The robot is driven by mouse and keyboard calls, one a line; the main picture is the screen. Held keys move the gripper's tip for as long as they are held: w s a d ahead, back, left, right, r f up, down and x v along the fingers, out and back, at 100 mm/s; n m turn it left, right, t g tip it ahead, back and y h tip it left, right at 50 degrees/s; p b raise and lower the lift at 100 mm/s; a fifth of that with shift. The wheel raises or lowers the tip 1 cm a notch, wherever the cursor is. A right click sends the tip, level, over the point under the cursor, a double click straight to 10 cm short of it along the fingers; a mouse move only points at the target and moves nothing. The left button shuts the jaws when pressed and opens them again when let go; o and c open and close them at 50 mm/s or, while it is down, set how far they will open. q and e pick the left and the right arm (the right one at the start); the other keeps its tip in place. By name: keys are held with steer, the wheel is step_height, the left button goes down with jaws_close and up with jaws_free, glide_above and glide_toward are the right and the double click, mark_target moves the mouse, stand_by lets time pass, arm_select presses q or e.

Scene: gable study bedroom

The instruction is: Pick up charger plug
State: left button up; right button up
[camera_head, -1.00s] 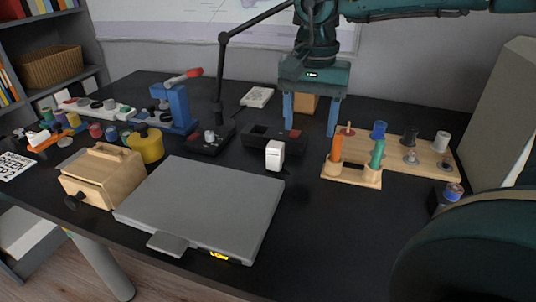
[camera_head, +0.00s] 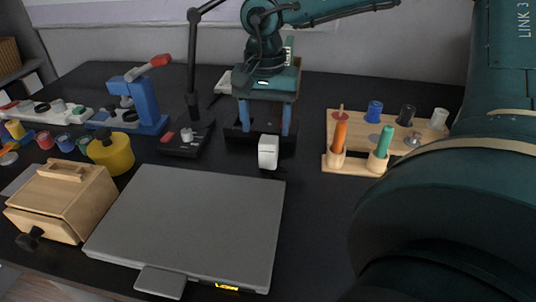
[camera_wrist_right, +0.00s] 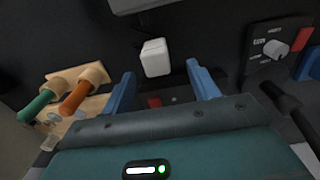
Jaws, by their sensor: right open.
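The charger plug (camera_head: 268,152) is a small white block standing on the dark desk, behind the right end of the grey flat case. My right gripper (camera_head: 265,126) is open and empty, its two blue fingers pointing down just behind the plug in the head view. In the right wrist view the plug (camera_wrist_right: 155,58) shows between the two blue fingertips (camera_wrist_right: 160,78) and beyond them, apart from both. A low black block (camera_head: 238,134) lies behind the plug and is partly hidden by the fingers. My left gripper is not in view.
The grey flat case (camera_head: 190,220) lies in front. The lamp base (camera_head: 184,140) stands to the left. A wooden rack (camera_head: 350,163) with orange and green pegs stands to the right. A wooden box (camera_head: 60,200) and yellow pot (camera_head: 112,153) are further left. Bare desk lies right of the case.

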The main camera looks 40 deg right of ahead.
mark_target(269, 139)
steer(key=f, duration=0.1)
steer(key=f+b, duration=0.1)
steer(key=f, duration=0.3)
steer(key=shift+s+d, duration=0.2)
steer(key=shift+s, duration=0.1)
steer(key=shift+f, duration=0.4)
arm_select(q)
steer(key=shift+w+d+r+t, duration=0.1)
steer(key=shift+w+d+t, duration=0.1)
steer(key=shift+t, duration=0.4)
